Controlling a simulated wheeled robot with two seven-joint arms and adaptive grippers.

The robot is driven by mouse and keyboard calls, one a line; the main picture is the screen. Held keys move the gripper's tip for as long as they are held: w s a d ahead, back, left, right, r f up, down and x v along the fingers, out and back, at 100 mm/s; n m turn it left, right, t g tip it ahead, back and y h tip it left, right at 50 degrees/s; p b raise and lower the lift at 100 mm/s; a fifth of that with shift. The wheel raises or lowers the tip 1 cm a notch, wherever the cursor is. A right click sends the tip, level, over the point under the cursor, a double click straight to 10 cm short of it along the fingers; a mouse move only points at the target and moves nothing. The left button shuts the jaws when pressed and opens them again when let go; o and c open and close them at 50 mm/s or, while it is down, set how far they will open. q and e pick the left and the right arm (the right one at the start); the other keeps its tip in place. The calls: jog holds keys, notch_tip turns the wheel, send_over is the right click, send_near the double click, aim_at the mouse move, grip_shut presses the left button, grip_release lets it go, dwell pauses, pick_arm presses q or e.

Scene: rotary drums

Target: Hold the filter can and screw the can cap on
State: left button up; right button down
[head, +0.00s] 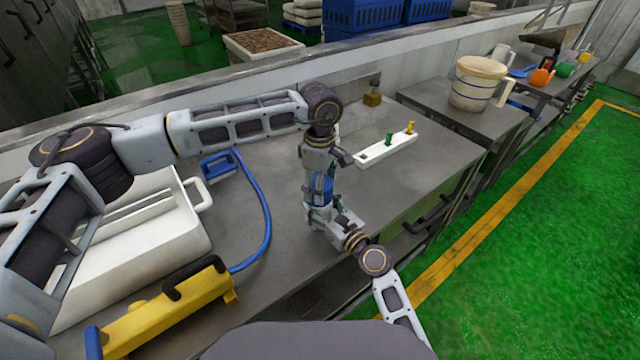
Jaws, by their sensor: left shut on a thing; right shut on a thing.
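A small blue filter can (319,190) stands about upright over the middle of the steel bench, mostly covered by my grippers. My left gripper (321,172) reaches down from above and is shut at the can's top. The can cap is not clearly visible; the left fingers hide that spot. My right gripper (321,206) comes in from the lower right and is shut around the can's lower part. Whether the can's base touches the bench cannot be told.
A white rack (385,149) with green and yellow pegs lies behind to the right. A white tub (199,232), a blue hose (267,222) and a yellow tool (165,312) are at left. A bucket (477,88) stands at back right. Bench between hose and grippers is clear.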

pick_arm(q)
jog(key=m, duration=0.6)
jog(key=shift+a, duration=0.1)
jog(key=m, duration=0.6)
jog(key=shift+a, duration=0.1)
jog(key=m, duration=0.6)
jog(key=shift+a, duration=0.1)
jog(key=m, duration=0.6)
jog(key=shift+a, duration=0.1)
jog(key=o, duration=0.9)
jog(key=shift+c, duration=0.2)
jog(key=shift+r, duration=0.1)
